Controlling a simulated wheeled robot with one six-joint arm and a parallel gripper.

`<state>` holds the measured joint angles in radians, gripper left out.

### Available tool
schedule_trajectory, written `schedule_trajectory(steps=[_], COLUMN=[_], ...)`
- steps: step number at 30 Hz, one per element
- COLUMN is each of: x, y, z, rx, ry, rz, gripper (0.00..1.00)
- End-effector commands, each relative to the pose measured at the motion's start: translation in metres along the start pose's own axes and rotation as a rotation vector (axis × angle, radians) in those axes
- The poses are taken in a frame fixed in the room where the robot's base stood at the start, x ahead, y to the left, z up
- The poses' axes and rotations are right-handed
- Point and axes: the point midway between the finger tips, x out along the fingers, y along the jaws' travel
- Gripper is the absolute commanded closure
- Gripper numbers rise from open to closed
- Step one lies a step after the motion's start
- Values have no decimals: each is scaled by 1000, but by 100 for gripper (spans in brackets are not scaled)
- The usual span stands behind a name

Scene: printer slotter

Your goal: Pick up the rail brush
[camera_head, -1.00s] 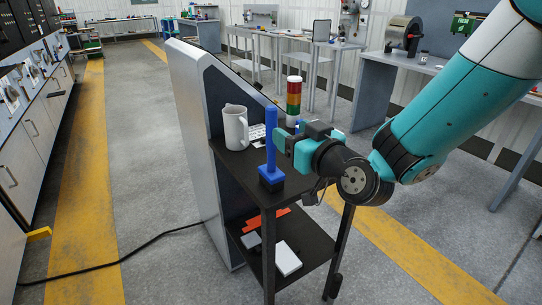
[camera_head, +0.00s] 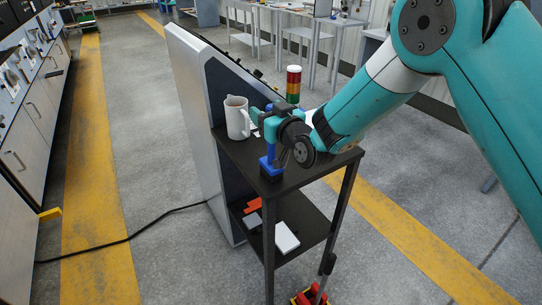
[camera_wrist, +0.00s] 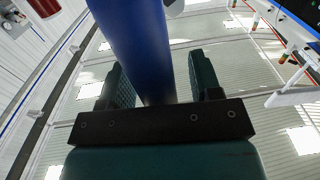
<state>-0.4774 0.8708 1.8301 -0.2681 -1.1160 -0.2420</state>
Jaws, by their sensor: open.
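The rail brush (camera_head: 269,163) is blue, with an upright handle and a dark-bottomed block base. It stands on the black top shelf (camera_head: 310,167) of a small stand. My gripper (camera_head: 267,120) is at the upper part of the handle and partly hides it. In the wrist view the blue handle (camera_wrist: 138,40) runs between my two dark teal fingers (camera_wrist: 157,78). The fingers are apart, with a visible gap on the right side of the handle. The brush's base is out of the wrist view.
A white mug (camera_head: 237,119) stands close left of the brush. A red, amber and green signal light (camera_head: 293,85) rises behind my gripper. A grey panel (camera_head: 193,125) borders the stand on the left. A white block (camera_head: 286,238) and orange parts (camera_head: 253,205) lie on the lower shelf.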

Motion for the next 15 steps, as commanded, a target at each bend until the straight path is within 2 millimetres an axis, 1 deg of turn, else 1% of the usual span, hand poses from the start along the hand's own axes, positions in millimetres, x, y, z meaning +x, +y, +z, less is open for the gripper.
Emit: schedule_trajectory(steps=[3, 5, 6, 8, 9, 10, 15], x=[0, 0, 0, 0, 0, 0, 0], y=[0, 0, 0, 0, 0, 0, 0], z=[0, 0, 0, 0, 0, 0, 0], rx=[0, 0, 0, 0, 0, 0, 0], ry=[0, 0, 0, 0, 0, 0, 2], rz=[0, 0, 0, 0, 0, 0, 0], gripper=[42, 56, 65, 79, 88, 95, 96])
